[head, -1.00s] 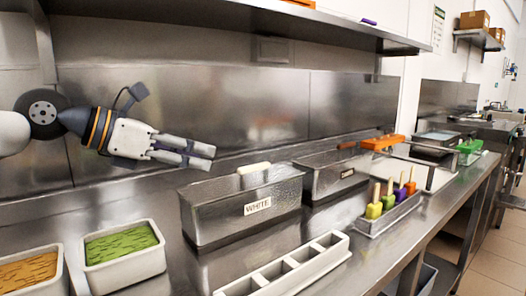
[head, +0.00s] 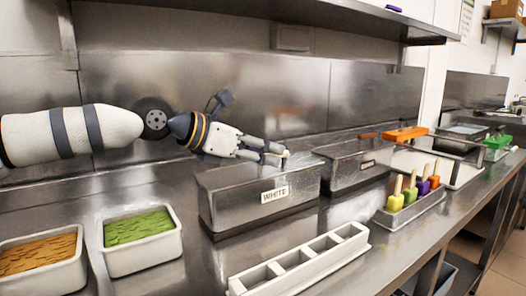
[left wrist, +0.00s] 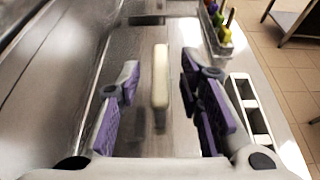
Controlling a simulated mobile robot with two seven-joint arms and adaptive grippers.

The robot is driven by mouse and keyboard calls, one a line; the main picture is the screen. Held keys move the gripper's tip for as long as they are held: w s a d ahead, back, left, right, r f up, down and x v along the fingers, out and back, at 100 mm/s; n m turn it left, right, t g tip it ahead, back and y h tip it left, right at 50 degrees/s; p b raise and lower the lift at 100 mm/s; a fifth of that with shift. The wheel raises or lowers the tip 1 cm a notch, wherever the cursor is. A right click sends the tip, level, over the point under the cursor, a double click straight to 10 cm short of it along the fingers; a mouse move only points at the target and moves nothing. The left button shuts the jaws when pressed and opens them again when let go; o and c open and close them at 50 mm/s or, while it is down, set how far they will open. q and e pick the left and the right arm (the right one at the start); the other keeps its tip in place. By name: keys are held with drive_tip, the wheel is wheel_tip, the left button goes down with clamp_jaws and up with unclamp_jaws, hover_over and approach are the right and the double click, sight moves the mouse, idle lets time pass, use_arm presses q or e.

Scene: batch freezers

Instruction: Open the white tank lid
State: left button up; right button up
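The white tank (head: 262,200) is a steel box with a "WHITE" label on its front, standing on the steel counter. Its flat steel lid (left wrist: 143,85) is on top, with a cream bar handle (left wrist: 160,76) along its middle. My left gripper (head: 283,154) is over the tank's top near the handle in the head view, hiding most of the handle there. My right gripper is in neither view.
A second steel tank (head: 345,174) with a brown handle stands just right. A rack of coloured bars on sticks (head: 410,207), a white compartment tray (head: 300,262) and tubs of green (head: 140,260) and orange (head: 40,284) pieces share the counter. A shelf hangs above.

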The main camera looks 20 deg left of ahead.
use_arm(q)
clamp_jaws()
drive_tip(key=shift+a, duration=0.1)
